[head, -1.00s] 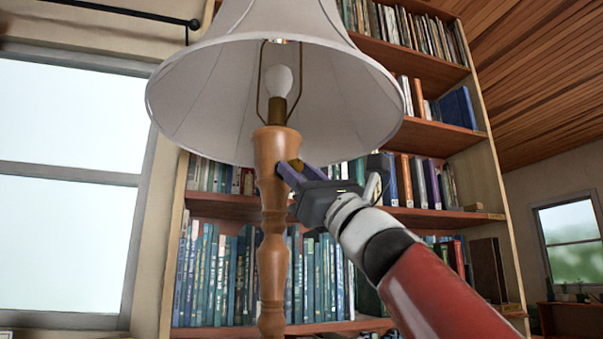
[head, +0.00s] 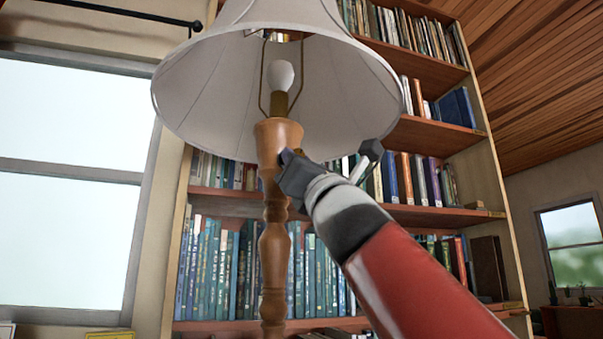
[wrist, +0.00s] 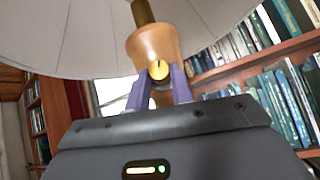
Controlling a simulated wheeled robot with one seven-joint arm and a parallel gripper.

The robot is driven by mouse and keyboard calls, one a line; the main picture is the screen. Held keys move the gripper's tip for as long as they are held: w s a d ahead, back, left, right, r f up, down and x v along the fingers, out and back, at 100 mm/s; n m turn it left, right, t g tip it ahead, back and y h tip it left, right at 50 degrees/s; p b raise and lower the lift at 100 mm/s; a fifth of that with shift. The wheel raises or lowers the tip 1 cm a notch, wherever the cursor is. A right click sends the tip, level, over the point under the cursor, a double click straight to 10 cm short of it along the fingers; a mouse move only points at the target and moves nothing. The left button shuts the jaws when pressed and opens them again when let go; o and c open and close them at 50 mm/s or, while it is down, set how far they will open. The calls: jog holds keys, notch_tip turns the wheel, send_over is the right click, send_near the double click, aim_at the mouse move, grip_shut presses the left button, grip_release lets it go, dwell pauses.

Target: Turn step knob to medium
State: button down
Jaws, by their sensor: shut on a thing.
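The lamp has a turned wooden post (head: 273,255), a white shade (head: 190,90) and a bulb (head: 282,75) under it. In the wrist view a round yellow knob (wrist: 158,69) sits on the front of the wooden post top (wrist: 153,45). A short dark mark shows near its upper middle. My gripper (wrist: 159,77) has its two purple fingers on either side of the knob and is shut on it. In the head view my gripper (head: 283,160) is against the upper post; its fingers and the knob are hidden there by the gripper body.
A tall bookcase (head: 425,137) full of books stands behind the lamp. A window (head: 65,200) is at the left, and a smaller window (head: 570,235) is at the right. The shade hangs just above my gripper.

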jog(key=shift+s+a+r+m+g+h+p, duration=0.2)
jog(key=shift+m+g+h+p, duration=0.8)
jog(key=shift+m+h, duration=1.85)
jog(key=shift+s+a+r+m+g+h+p, duration=0.25)
jog(key=shift+m+h+p, duration=1.55)
jog(key=shift+m, duration=1.9)
jog(key=shift+a+r+m+g+h+p, duration=0.2)
jog(key=shift+m+g+h+p, duration=0.7)
jog(key=shift+m+h, duration=2.05)
jog(key=shift+d+m+y, duration=0.1)
jog(key=shift+m+y, duration=0.2)
jog(key=shift+m, duration=0.1)
jog(key=c, duration=1.2)
grip_release()
jog(key=shift+c, duration=0.2)
jog(key=b+v, duration=0.1)
jog(key=v, duration=0.6)
jog(key=shift+s+f, duration=0.15)
jog(key=shift+s, duration=0.25)
